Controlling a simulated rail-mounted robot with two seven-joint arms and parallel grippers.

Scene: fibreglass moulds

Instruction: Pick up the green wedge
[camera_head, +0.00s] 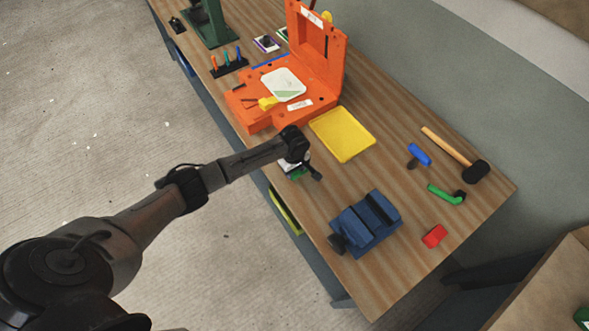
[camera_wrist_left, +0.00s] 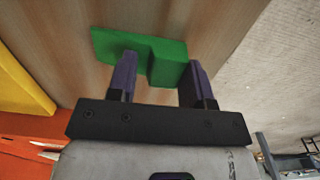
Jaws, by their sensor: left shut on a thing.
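The green wedge (camera_wrist_left: 167,58) is a stepped green block in the left wrist view, between the two dark fingers of my left gripper (camera_wrist_left: 160,66). The fingers are shut on its thicker part, and its thinner part sticks out to the left. The wood surface lies behind it; I cannot tell whether the wedge touches it. In the head view my left gripper (camera_head: 303,172) is at the table's near edge, in front of the yellow tray. A bit of the green wedge (camera_head: 295,175) shows below it, mostly hidden by the gripper. My right gripper is not in view.
An open orange case (camera_head: 250,117) and a yellow tray (camera_head: 342,134) are beyond my gripper on the wooden table. A blue vise (camera_head: 366,224) stands at the near right. A mallet (camera_head: 453,152), a blue tool, a green tool and a red block (camera_head: 434,236) lie further right.

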